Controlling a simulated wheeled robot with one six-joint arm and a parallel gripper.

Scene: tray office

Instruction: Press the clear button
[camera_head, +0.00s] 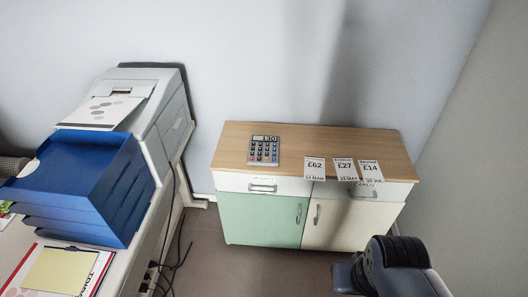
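A grey calculator (265,144) lies on the wooden top of the low cabinet, left of its middle. Its dark display (265,138) shows light digits that look like 130. Below the display is a grid of small keys (263,153), and their labels are too small to read, so I cannot tell which is the clear button. Part of my arm shows at the lower right, in front of the cabinet and well apart from the calculator. My gripper's fingers are not in view.
Three white price cards, £62 (315,168), £27 (345,169) and £14 (371,171), stand along the cabinet's (340,137) front edge. Left are a printer (172,122) and blue trays (75,165) on a desk. Dark cables (178,250) hang to the floor. Floor before the cabinet is clear.

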